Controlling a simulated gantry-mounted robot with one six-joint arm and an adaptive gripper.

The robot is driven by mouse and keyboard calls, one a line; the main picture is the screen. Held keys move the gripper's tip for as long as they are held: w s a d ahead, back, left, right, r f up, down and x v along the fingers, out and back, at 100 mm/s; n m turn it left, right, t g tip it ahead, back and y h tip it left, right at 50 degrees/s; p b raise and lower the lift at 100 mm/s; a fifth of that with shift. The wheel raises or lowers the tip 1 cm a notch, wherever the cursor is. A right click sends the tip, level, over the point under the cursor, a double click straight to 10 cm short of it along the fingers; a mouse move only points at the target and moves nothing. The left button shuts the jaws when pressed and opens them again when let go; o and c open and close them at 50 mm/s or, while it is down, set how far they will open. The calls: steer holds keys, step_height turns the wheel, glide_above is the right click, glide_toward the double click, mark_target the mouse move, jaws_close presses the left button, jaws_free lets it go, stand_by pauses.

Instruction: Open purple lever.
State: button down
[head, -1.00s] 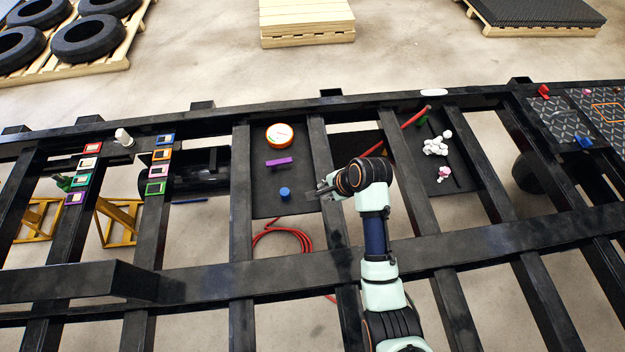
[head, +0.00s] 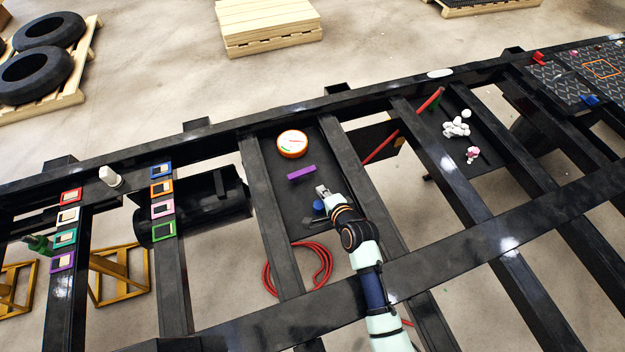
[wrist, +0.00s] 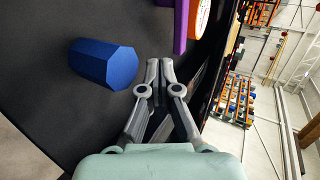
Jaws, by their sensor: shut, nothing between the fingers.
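The purple lever (head: 301,173) is a flat bar on the dark panel (head: 300,212), in the middle of the head view, lying slightly tilted across it. In the wrist view the purple lever (wrist: 181,25) stands at the top, just beyond my fingertips, and its upper end is cut off. My gripper (head: 322,190) is over the panel, to the lower right of the lever and apart from it in the head view. In the wrist view my gripper (wrist: 160,66) has its fingers together, with nothing between them.
A blue knob (head: 318,207) lies close beside my gripper, partly covered by it; the wrist view shows it left of the fingers (wrist: 104,64). An orange-rimmed gauge (head: 292,144) sits behind the lever. Black frame beams border the panel. A red hose (head: 300,268) hangs in front.

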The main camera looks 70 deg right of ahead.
steer(key=x, duration=0.2)
steer(key=r+b+x, duration=0.1)
steer(key=x, duration=0.3)
steer(key=shift+w+d+r+b, duration=0.15)
steer(key=shift+w+d+b, duration=0.05)
steer(key=shift+w+b, duration=0.1)
steer(key=shift+w+d, duration=0.25)
steer(key=shift+w, duration=0.1)
steer(key=shift+s+r, duration=0.1)
steer(key=shift+d+n, duration=0.1)
steer(key=shift+n, duration=0.2)
